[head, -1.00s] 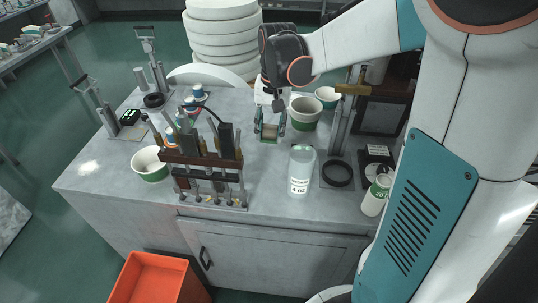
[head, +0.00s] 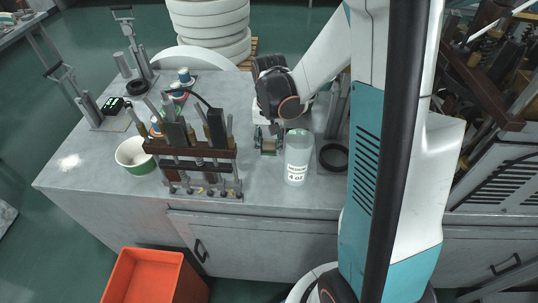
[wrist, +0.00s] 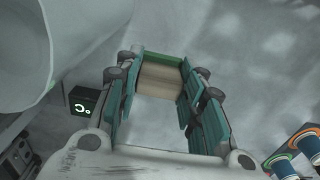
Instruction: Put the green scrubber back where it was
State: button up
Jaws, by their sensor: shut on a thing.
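The green scrubber (wrist: 160,76) shows in the wrist view as a beige block with a green strip along its far edge. It sits between the teal finger pads of my gripper (wrist: 156,88), which is shut on it. In the head view my gripper (head: 267,143) points down over the grey bench, just behind and left of the clear 4 oz bottle (head: 297,160). The scrubber is small and mostly hidden by the fingers there. I cannot tell whether it touches the bench.
A rack of upright tools (head: 195,155) stands left of my gripper, with a green-white cup (head: 137,156) beyond it. A black ring (head: 333,157) lies right of the bottle. An orange bin (head: 155,277) is on the floor. The bench's front strip is clear.

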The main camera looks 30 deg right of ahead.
aim_at(269, 150)
jog(key=shift+f+b, duration=0.5)
jog(key=shift+f, duration=1.85)
jog(key=shift+r, duration=0.1)
jog(key=o, duration=0.9)
jog(key=shift+o, duration=0.2)
notch_tip(269, 150, up, 12)
jog(key=p, duration=0.2)
jog(key=shift+p, duration=0.4)
